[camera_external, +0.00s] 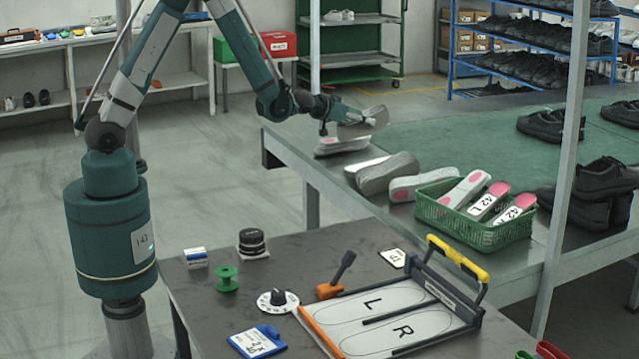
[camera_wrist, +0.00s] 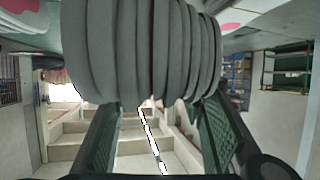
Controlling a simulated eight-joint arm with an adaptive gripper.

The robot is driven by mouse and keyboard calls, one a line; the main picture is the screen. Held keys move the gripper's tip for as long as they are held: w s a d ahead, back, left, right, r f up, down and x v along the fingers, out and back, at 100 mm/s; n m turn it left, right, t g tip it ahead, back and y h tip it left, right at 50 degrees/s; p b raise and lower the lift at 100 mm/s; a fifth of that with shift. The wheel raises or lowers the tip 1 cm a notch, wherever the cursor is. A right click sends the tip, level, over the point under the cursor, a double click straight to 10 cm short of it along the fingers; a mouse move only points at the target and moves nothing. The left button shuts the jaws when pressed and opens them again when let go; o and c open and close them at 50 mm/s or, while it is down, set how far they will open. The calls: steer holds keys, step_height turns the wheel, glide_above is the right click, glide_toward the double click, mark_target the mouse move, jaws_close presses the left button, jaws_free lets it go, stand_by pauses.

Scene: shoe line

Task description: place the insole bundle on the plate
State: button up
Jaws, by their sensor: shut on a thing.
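My gripper (camera_external: 342,112) is raised over the near left corner of the green-topped table. It is shut on the insole bundle (camera_external: 371,123), a grey stack of layers. In the wrist view, the ribbed grey bundle (camera_wrist: 140,50) fills the top middle, between my two dark fingers. The flat plate (camera_external: 392,318) with outlines marked L and R lies on the front dark table. It has an orange edge at left and a yellow handle at right. My gripper is well above and behind the plate. The bundle's far side is hidden.
Grey and white insole stacks (camera_external: 389,173) lie along the table edge, one just under my gripper. A green basket (camera_external: 470,232) holds labelled insoles. A post (camera_external: 569,190) stands at right.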

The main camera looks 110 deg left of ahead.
mark_target(361, 136)
steer(key=shift+f, duration=0.1)
steer(key=shift+f+b, duration=0.85)
steer(key=shift+f, duration=2.15)
steer(key=shift+f, duration=0.1)
steer(key=shift+f+b, duration=0.55)
steer(key=shift+f, duration=1.25)
steer(key=o, duration=0.7)
steer(key=shift+f, duration=0.15)
steer(key=shift+c, duration=0.2)
steer(key=o, duration=0.5)
steer(key=shift+c, duration=0.2)
steer(key=shift+r, duration=0.2)
